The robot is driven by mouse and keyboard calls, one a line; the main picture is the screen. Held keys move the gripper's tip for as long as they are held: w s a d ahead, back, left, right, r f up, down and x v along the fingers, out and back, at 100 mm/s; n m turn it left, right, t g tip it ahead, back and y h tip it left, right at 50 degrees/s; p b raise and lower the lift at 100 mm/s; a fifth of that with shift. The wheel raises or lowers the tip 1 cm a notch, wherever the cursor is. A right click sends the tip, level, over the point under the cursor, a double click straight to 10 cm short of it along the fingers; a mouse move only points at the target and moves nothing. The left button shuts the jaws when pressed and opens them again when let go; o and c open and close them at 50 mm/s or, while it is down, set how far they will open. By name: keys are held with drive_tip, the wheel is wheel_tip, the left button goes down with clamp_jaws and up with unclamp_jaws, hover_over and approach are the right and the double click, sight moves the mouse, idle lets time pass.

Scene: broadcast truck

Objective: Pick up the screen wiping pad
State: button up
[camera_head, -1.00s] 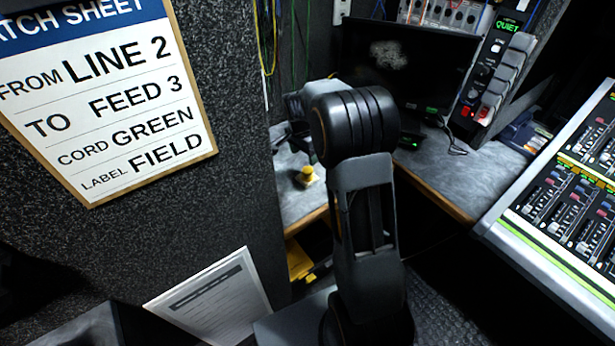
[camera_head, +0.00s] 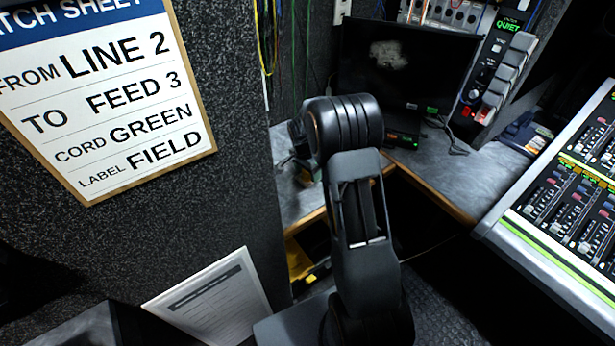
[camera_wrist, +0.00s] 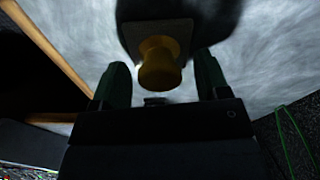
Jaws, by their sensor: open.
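The screen wiping pad shows in the wrist view as a yellow knob (camera_wrist: 159,70) on a flat, squarish base, on the grey desk top (camera_wrist: 265,60). My gripper (camera_wrist: 161,82) is open, with one dark green finger on each side of the knob. I see a gap between the knob and each finger, and cannot tell how deep the knob sits between them. In the head view my arm and gripper hide most of the pad. The dark monitor (camera_head: 400,65) has a pale smudge on its screen.
The desk's wooden front edge (camera_head: 445,203) runs below the monitor. A speckled partition with the patch sheet (camera_head: 105,95) stands close on the left. The mixing console (camera_head: 560,205) is on the right. Green and yellow cords (camera_head: 270,40) hang behind the arm.

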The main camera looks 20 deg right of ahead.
drive_tip(key=c, duration=1)
drive_tip(key=shift+r, duration=0.55)
wheel_tip(320, 180, up, 2)
drive_tip(key=shift+r, duration=0.25)
drive_tip(key=s+r, duration=0.9)
drive_tip(key=s, duration=0.5)
drive_tip(key=shift+d+r+p, duration=0.2)
drive_tip(key=shift+d+p, duration=0.1)
